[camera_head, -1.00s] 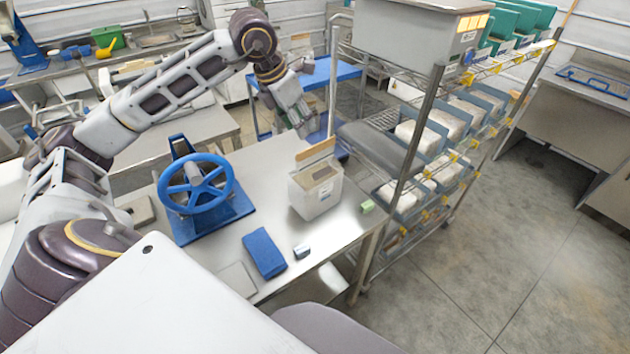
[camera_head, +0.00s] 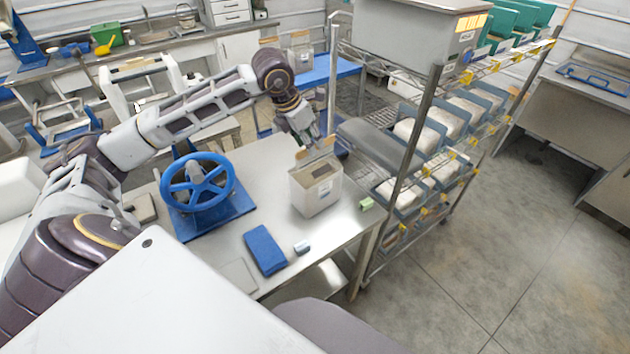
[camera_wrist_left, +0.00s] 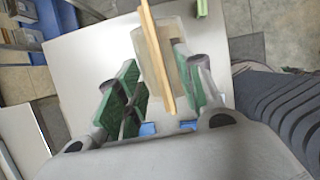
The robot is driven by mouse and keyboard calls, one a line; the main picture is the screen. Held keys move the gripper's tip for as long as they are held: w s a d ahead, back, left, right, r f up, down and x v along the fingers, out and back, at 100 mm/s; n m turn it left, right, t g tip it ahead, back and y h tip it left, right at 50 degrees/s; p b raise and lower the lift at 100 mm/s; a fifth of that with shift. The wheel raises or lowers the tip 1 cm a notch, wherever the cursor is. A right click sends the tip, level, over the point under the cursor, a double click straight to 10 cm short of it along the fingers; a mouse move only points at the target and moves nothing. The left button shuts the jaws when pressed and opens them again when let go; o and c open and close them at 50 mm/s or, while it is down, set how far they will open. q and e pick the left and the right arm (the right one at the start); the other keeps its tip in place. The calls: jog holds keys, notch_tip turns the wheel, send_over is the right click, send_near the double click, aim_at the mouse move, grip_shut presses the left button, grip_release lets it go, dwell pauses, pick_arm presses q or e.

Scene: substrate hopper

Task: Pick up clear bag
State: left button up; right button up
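The clear bag (camera_head: 316,193) stands upright on the steel table, a boxy, see-through pouch with a tan strip along its raised top edge and brownish contents. My left gripper (camera_head: 308,142) is above and just behind its top edge. In the left wrist view the green finger pads (camera_wrist_left: 158,88) are apart, with the bag's tan strip (camera_wrist_left: 157,58) running between them. The right pad is close to the bag's pale side; whether it touches, I cannot tell. My right gripper is not in view.
A wire shelf rack (camera_head: 425,110) with white bags stands close on the right.

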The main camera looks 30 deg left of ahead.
aim_at(315, 163)
pick_arm(q)
jog(key=shift+w+f, duration=0.1)
jog(key=shift+f, duration=0.25)
jog(key=shift+d+f, duration=0.1)
jog(key=shift+f, duration=0.05)
jog(key=shift+p+x, duration=0.55)
jog(key=shift+x, duration=0.4)
jog(key=shift+p+x, duration=0.4)
jog(key=shift+x, duration=1.1)
jog(key=shift+w, duration=0.1)
jog(key=shift+f+b, duration=0.25)
jog(key=shift+b, duration=0.3)
jog(key=shift+c, duration=0.3)
